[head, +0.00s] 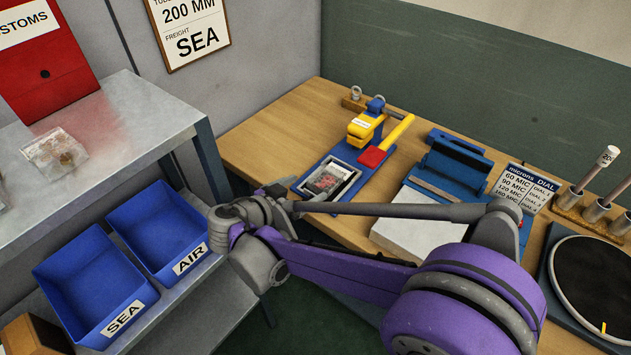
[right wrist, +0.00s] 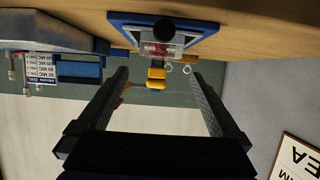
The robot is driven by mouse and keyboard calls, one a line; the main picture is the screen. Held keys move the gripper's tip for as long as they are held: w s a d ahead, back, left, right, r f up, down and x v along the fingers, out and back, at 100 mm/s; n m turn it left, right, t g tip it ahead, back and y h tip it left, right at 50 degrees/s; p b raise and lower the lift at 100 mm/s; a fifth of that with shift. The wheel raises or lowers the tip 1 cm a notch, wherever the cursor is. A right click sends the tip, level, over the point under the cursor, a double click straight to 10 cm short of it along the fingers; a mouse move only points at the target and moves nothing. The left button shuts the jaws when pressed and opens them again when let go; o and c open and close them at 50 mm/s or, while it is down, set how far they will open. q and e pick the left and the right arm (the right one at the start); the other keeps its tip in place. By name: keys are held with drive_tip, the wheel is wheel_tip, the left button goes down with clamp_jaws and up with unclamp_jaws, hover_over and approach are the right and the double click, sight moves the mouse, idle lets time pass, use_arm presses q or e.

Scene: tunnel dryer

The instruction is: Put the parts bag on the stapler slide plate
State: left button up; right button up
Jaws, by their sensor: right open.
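A clear parts bag (head: 330,180) with dark and reddish contents lies flat on the blue stapler slide plate (head: 309,188), in front of the yellow stapler head (head: 364,127). In the right wrist view the bag (right wrist: 150,50) also shows on the plate (right wrist: 207,28), beyond the fingers, partly hidden by a dark round part. My right gripper (head: 288,188) is at the plate's near left end, apart from the bag as far as I can tell. In the right wrist view its jaws (right wrist: 158,78) are wide apart with nothing between them. My left gripper is out of view.
Another clear bag (head: 54,152) lies on the grey shelf (head: 115,125) at left, above blue AIR (head: 160,225) and SEA (head: 85,285) bins. A blue device (head: 452,165) with a white pad stands right of the stapler. The stapler's red-ended yellow lever (head: 397,133) sticks up.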

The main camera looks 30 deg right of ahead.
drive_tip(key=s+a+f+n+y, duration=0.4)
drive_tip(key=s+n+y, duration=0.2)
drive_tip(key=s, duration=0.3)
drive_tip(key=s+a+f+n+y, duration=0.5)
drive_tip(key=s+n+y, duration=0.2)
drive_tip(key=s+n, duration=0.1)
drive_tip(key=shift+s+a+f+t, duration=0.15)
drive_tip(key=shift+s+f+t, duration=0.2)
drive_tip(key=shift+s, duration=0.45)
